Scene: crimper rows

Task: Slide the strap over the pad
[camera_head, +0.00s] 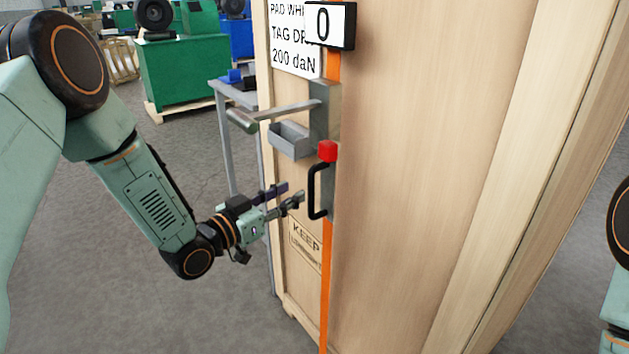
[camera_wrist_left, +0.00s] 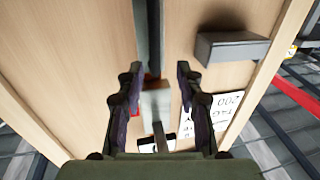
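The orange strap (camera_head: 326,285) runs down the near edge of a wooden crate (camera_head: 430,130). A grey metal device (camera_head: 325,110) sits on the strap line, with a lever (camera_head: 285,112) sticking out to the left. Below it are a red cap (camera_head: 327,151) and a black handle (camera_head: 312,190). My left gripper (camera_head: 293,192) is open and empty, its fingers just left of the black handle, apparently apart from it. In the left wrist view its spread fingers (camera_wrist_left: 160,68) flank a grey block (camera_wrist_left: 156,102). I cannot make out the pad. My right gripper is out of view.
A small grey tray (camera_head: 290,140) is fixed to the crate's left face beside the lever. A display reading 0 (camera_head: 330,25) and a white sign (camera_head: 293,40) are above. A grey table (camera_head: 228,90) and green bin (camera_head: 185,70) stand behind. Floor at left is clear.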

